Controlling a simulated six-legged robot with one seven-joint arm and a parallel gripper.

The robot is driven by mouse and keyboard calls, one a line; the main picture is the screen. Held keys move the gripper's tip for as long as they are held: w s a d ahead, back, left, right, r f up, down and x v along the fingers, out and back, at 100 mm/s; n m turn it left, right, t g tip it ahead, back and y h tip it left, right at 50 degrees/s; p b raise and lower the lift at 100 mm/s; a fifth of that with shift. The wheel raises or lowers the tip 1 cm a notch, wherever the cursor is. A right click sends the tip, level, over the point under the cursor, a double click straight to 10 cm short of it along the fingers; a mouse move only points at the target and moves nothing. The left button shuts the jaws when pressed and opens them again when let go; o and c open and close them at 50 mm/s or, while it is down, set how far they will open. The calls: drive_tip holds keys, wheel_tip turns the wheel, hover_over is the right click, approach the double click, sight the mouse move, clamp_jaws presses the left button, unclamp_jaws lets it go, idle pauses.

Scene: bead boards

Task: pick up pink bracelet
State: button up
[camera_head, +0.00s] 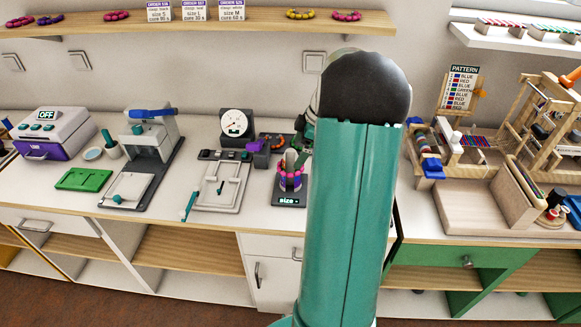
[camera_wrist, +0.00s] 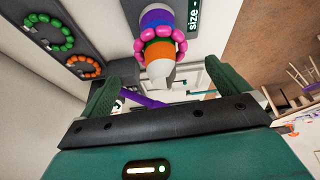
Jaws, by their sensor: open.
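A pink beaded bracelet (camera_wrist: 160,42) is around a tapered sizing cone (camera_wrist: 158,20) with purple, green and orange bands. In the head view the bracelet (camera_head: 290,181) circles the cone on a dark base marked "size". My gripper (camera_wrist: 160,88) is open, with a green finger at each side in the wrist view. The cone's pale tip points toward the gap between the fingers. No bead is between the fingers, and I see no contact with the bracelet. In the head view my arm hides much of the gripper.
A green beaded bracelet (camera_wrist: 48,33) and an orange one (camera_wrist: 83,66) lie on a dark panel in the wrist view. A white tray board (camera_head: 219,184) stands left of the cone, and a wooden loom (camera_head: 465,150) stands right. More bracelets lie on the wall shelf (camera_head: 220,20).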

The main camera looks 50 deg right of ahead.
sight(294, 160)
drive_tip(key=x, duration=0.5)
drive_tip(key=shift+s+f, duration=0.1)
drive_tip(key=shift+f, duration=0.35)
drive_tip(key=shift+c, duration=0.2)
drive_tip(key=c, duration=1)
drive_tip(key=shift+r, duration=0.15)
wheel_tip(294, 160, up, 10)
drive_tip(key=shift+f, duration=0.1)
drive_tip(key=shift+m, duration=0.4)
